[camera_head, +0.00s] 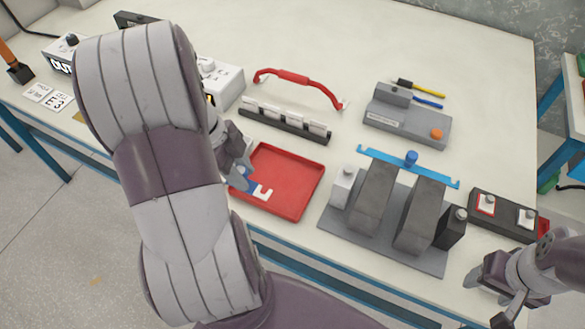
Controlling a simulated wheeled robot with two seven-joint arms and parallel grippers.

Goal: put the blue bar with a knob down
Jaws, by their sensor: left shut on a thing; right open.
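My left gripper (245,184) is at the left side of the red tray (303,196), far left of the bar. It is shut on a small blue and white piece (264,192), partly hidden by the fingers. My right gripper (490,300) is open and empty at the table's front right, away from the bar.
Two dark grey blocks (422,215) stand on the plate between a white battery (343,185) and a black one (451,228). A switch box (503,215) is to the right. A grey device (407,118) and a red handle (300,79) lie farther back.

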